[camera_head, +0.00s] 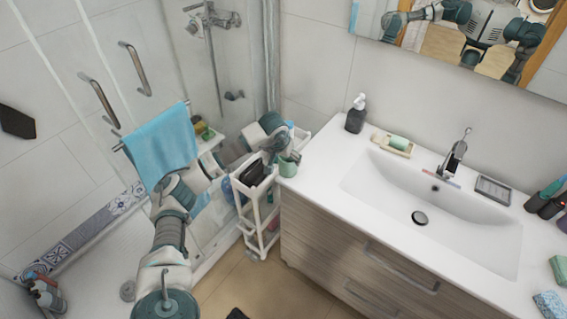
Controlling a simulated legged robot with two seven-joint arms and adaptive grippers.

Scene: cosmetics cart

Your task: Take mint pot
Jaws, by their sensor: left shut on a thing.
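The mint pot (287,168) is a small light green cup at the right side of the white cart's top tray, close to the vanity's left edge. My left arm comes up from the bottom left and bends over toward the cart. My left gripper (287,155) is at the pot's rim, shut on the pot. The pot looks upright. The fingertips are small and partly hidden, and I cannot tell whether the pot touches the tray. My right gripper is not in view.
The white cart (251,212) stands between the shower and the vanity (340,243), with a black item (251,172) in its top tray. A dark soap dispenser (355,115) and a soap dish (393,147) stand on the counter. A blue towel (160,147) hangs left.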

